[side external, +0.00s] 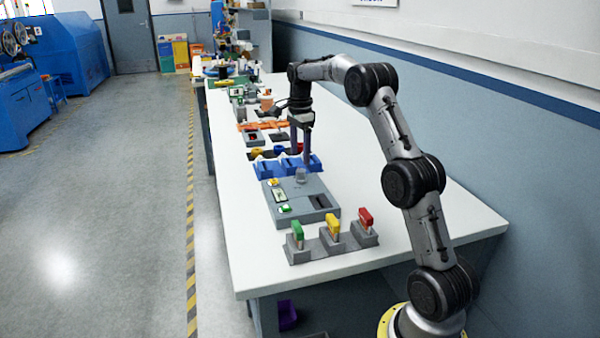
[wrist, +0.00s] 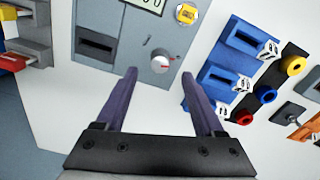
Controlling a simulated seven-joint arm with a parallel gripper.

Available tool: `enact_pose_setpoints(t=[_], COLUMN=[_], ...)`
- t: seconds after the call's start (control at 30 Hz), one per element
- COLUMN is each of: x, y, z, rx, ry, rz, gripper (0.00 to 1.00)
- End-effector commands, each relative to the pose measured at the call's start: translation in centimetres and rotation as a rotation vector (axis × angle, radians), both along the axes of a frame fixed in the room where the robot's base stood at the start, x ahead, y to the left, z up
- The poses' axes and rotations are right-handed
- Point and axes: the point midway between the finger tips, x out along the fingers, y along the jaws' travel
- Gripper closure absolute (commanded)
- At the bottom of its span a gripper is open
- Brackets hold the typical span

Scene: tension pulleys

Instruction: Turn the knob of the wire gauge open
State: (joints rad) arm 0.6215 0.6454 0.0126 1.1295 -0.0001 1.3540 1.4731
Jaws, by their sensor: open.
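The wire gauge (side external: 318,204) is a flat grey box with a small display, a green button and a yellow button. It also shows at the top of the wrist view (wrist: 128,58). Its round pale grey knob (side external: 300,174) sits near the box's far edge; in the wrist view the knob (wrist: 160,64) has a red mark on its right side. My gripper (side external: 300,158) points down near the knob. In the wrist view its two purple fingers are spread and empty (wrist: 158,74), with the knob appearing just beyond and between the tips. I see no contact with it.
Blue blocks (side external: 275,166) stand close behind the gauge, beside my fingers. A grey stand (side external: 330,244) with green, yellow and red handled pieces is in front. Orange pieces and other items lie farther along the white table (side external: 440,215). The table's right side is clear.

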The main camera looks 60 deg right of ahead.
Motion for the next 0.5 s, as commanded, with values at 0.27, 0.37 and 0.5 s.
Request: enact_pose_setpoints(t=[0.27,0.37,0.5], x=[0.0,0.0,0.0], y=[0.1,0.0,0.0], z=[-5.0,-6.0,-6.7], rx=[0.002,0.001,0.001], ry=[0.003,0.002,0.001], rz=[0.001,0.001,0.001], gripper=[0.3,0.3,0.3])
